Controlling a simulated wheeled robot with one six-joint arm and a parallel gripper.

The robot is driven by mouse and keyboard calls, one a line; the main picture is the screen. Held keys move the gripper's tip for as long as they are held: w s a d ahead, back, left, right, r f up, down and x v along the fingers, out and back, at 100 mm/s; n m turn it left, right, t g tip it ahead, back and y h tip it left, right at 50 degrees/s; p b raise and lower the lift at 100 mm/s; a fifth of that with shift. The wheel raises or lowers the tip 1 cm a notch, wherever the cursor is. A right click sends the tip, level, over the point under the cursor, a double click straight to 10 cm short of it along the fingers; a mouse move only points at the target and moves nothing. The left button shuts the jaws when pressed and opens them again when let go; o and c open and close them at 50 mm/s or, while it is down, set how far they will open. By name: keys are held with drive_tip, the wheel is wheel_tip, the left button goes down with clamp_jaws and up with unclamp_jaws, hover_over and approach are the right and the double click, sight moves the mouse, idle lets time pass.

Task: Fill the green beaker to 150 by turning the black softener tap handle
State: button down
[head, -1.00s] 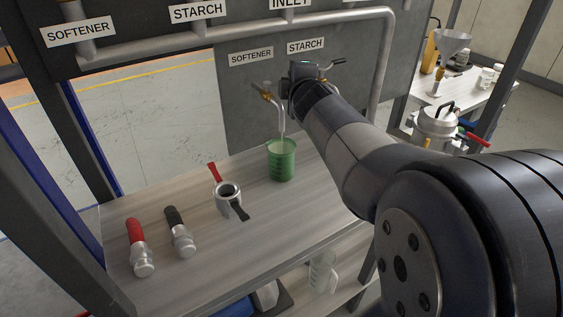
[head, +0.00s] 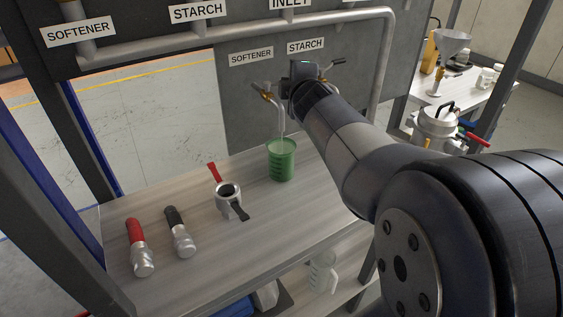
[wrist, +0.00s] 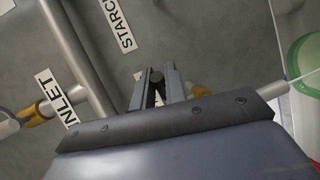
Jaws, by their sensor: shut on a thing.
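The green beaker (head: 281,160) stands upright on the shelf, below the softener spout. It also shows at the right edge of the wrist view (wrist: 307,62). Its upper part looks paler; I cannot read the level. The brass softener tap (head: 267,96) is on the panel, left of my wrist. My gripper (wrist: 157,84) is shut on the black tap handle (wrist: 157,75), of which only a small dark end shows between the fingers. In the head view, my arm hides most of this grasp.
A metal cup with red and black handles (head: 228,200) stands left of the beaker. A red-handled fitting (head: 139,248) and a black-handled fitting (head: 180,234) lie further left. The starch tap lever (head: 335,64) is right of my wrist. A pipe (head: 376,70) runs down behind my arm.

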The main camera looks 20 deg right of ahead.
drive_tip(key=shift+p, duration=0.3)
drive_tip(key=p, duration=0.2)
drive_tip(key=shift+w+d+r+y+p, duration=0.1)
drive_tip(key=shift+r+y+p, duration=0.2)
drive_tip(key=shift+y, duration=0.1)
drive_tip(key=n+y+p, duration=0.1)
drive_tip(key=p, duration=0.2)
drive_tip(key=w+n+y+p, duration=0.1)
drive_tip(key=y+p, duration=0.1)
drive_tip(key=p, duration=0.1)
drive_tip(key=n+y+p, duration=0.2)
drive_tip(key=p, duration=0.1)
drive_tip(key=shift+w+d+f, duration=0.3)
drive_tip(key=shift+w+f, duration=0.05)
drive_tip(key=shift+w, duration=0.05)
